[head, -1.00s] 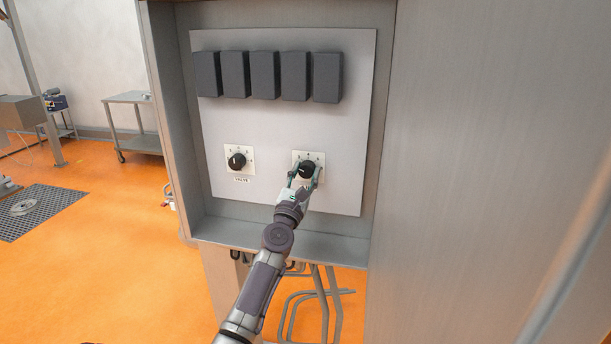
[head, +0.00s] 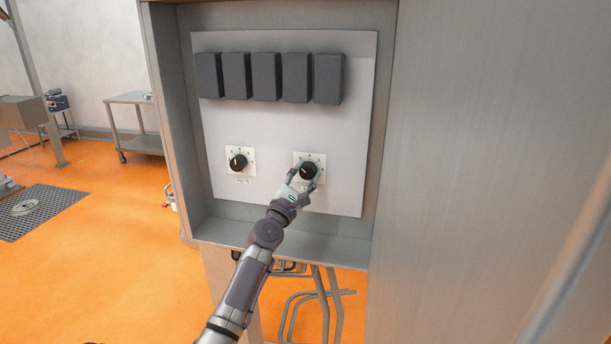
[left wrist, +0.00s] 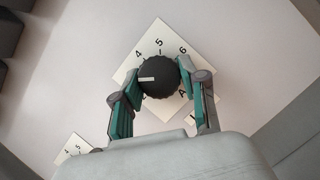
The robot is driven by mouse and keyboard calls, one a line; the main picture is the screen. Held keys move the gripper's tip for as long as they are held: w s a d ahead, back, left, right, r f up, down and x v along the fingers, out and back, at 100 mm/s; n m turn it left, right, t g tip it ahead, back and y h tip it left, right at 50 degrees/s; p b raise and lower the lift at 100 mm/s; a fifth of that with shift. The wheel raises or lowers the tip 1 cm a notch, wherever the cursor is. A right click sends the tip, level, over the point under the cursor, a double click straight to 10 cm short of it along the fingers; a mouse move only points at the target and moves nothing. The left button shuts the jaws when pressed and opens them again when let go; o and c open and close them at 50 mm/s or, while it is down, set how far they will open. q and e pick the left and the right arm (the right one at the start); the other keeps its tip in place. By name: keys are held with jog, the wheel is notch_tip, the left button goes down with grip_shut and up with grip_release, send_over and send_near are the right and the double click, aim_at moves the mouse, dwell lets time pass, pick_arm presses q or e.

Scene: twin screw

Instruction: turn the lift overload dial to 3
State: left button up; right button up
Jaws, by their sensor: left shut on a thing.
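The right dial is a round black knob (head: 308,170) on a white square plate on the grey panel; the plate's label is mostly hidden by my gripper. My left gripper (head: 304,177) is shut on this knob, one finger on each side. In the left wrist view the knob (left wrist: 158,77) shows a white pointer line aimed left, below the figure 4. The plate (left wrist: 127,73) looks turned there, with 4, 5, 6 and an A readable; a mark at the lower left is partly hidden. My right gripper does not show.
A second black dial (head: 238,161) sits to the left on the same panel (head: 270,125). Several dark blocks (head: 266,75) line the panel's top. The cabinet's side wall stands close at right, and its bottom ledge (head: 290,243) lies below the dials.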

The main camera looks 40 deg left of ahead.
pick_arm(q)
jog(key=shift+f, duration=0.1)
jog(key=o, duration=1.1)
jog(key=shift+o, duration=0.2)
jog(key=v, duration=1.2)
